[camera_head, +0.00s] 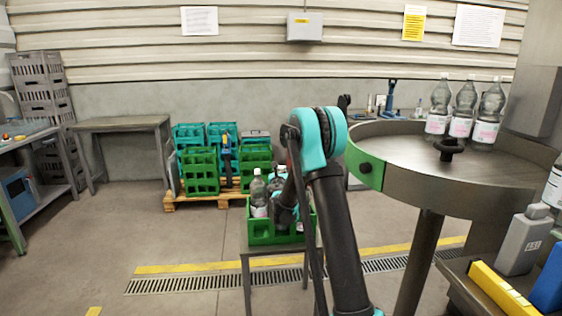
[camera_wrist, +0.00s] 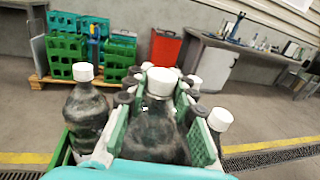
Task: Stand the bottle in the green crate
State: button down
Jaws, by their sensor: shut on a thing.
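The green crate (camera_head: 262,234) sits on a small stand in the middle of the head view; its edge (camera_wrist: 62,152) shows at lower left in the wrist view. My gripper (camera_head: 286,207) is down at the crate, partly hidden by my arm. In the wrist view its green-padded fingers (camera_wrist: 160,100) are shut on a clear bottle with a white cap (camera_wrist: 153,130), which looks upright. A second bottle (camera_wrist: 86,112) stands left of it in the crate, also seen in the head view (camera_head: 258,197). Another white-capped bottle (camera_wrist: 220,120) is at right. The held bottle's base is hidden.
A round steel table (camera_head: 410,155) at right carries several labelled bottles (camera_head: 463,112). Behind the crate, green and teal crates (camera_head: 200,170) stack on a wooden pallet (camera_head: 190,201). A workbench (camera_head: 120,125) stands at back left. The floor at left is clear.

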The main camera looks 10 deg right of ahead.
jog(key=shift+f, duration=2.65)
jog(key=c, duration=1.3)
grip_release()
jog(key=shift+o, duration=0.2)
